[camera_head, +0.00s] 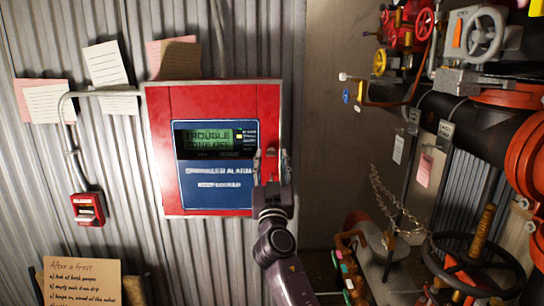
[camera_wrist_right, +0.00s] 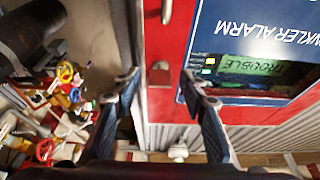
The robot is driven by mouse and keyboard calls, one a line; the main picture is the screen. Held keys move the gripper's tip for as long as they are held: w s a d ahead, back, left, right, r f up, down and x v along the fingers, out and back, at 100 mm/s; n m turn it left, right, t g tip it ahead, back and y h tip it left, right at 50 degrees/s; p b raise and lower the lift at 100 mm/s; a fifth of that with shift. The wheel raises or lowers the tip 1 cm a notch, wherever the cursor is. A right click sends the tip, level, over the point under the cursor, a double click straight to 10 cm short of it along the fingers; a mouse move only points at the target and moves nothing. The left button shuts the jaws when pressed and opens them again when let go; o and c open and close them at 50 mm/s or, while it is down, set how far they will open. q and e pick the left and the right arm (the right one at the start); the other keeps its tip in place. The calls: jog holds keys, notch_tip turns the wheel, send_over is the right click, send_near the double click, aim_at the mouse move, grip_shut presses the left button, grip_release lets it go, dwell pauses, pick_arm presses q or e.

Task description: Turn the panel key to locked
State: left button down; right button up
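The red panel (camera_head: 157,160) hangs on the corrugated wall in the head view, with a blue face (camera_head: 215,190) and a green display (camera_head: 208,136) reading TROUBLE on its first line. My right gripper (camera_head: 271,162) is at the panel's lower right, its two fingers apart. In the right wrist view, the open fingertips (camera_wrist_right: 160,82) stand either side of a small metal piece (camera_wrist_right: 160,66) on the red panel (camera_wrist_right: 172,50), perhaps the key. Its turned position is too small to tell. I cannot tell whether the fingers touch it. My left gripper is not in view.
A small red box (camera_head: 88,208) with conduit is on the wall at left. Paper notes (camera_head: 106,64) hang above it. Black pipe (camera_head: 480,125), valves and a large handwheel (camera_head: 474,262) crowd the right side. A handwritten card (camera_head: 82,280) is at lower left.

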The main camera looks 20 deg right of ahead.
jog(key=shift+w+r, duration=0.1)
jog(key=shift+w, duration=0.2)
jog(key=shift+d, duration=0.1)
grip_shut()
